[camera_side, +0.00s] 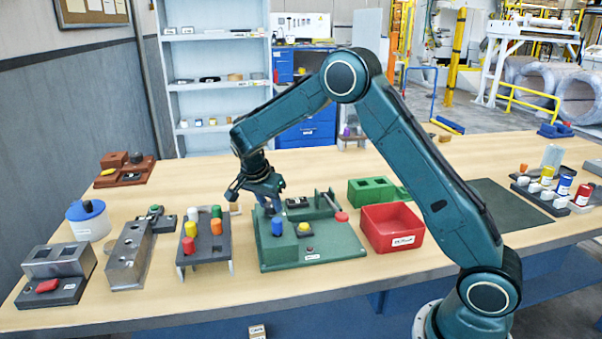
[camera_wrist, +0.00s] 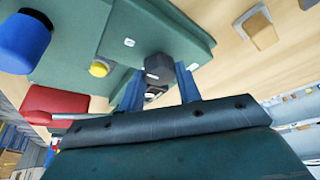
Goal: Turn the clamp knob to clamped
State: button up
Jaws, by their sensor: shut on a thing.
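The green station (camera_side: 335,248) stands at the middle of the table. It carries a blue cylinder (camera_side: 277,226), a yellow button (camera_side: 310,249) and a lever with a red ball end (camera_side: 341,216). My gripper (camera_side: 271,204) is low over its back left part. In the wrist view, my gripper (camera_wrist: 160,82) has its two blue fingers on either side of a dark, faceted knob (camera_wrist: 158,66) and is shut on it. Pale marks lie on the green plate (camera_wrist: 128,28) near the knob. In the side view, the fingers hide the knob. I cannot tell its set position.
A red bin (camera_side: 392,228) is right of the station, with green blocks (camera_side: 372,190) behind it. A rack of coloured cylinders (camera_side: 206,243) stands to the left. A tan block (camera_side: 234,208) lies close left of my gripper. A dark mat (camera_side: 508,208) lies clear at the right.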

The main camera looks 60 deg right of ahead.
jog(key=n+t, duration=0.1)
jog(key=n, duration=0.3)
jog(key=shift+s+t, duration=0.15)
jog(key=shift+t, duration=0.25)
jog(key=n+t+y, duration=0.1)
jog(key=n, duration=0.3)
jog(key=shift+d+n, duration=0.15)
jog(key=shift+n, duration=0.25)
jog(key=n+y, duration=0.1)
jog(key=n, duration=0.1)
jog(key=n+t+y, duration=0.1)
jog(key=n, duration=0.1)
jog(key=shift+s+d+n, duration=0.1)
jog(key=shift+s+n, duration=0.05)
jog(key=shift+n, duration=0.15)
jog(key=shift+d+n+t+y, duration=0.15)
jog(key=shift+n+y, duration=0.25)
jog(key=shift+n, duration=0.6)
jog(key=shift+a+n+t+y, duration=0.15)
jog(key=shift+n+y, duration=0.25)
jog(key=shift+n, duration=0.6)
jog(key=o, duration=1)
jog(key=shift+r, duration=0.1)
jog(key=v, duration=1.3)
jog(key=shift+r, duration=0.3)
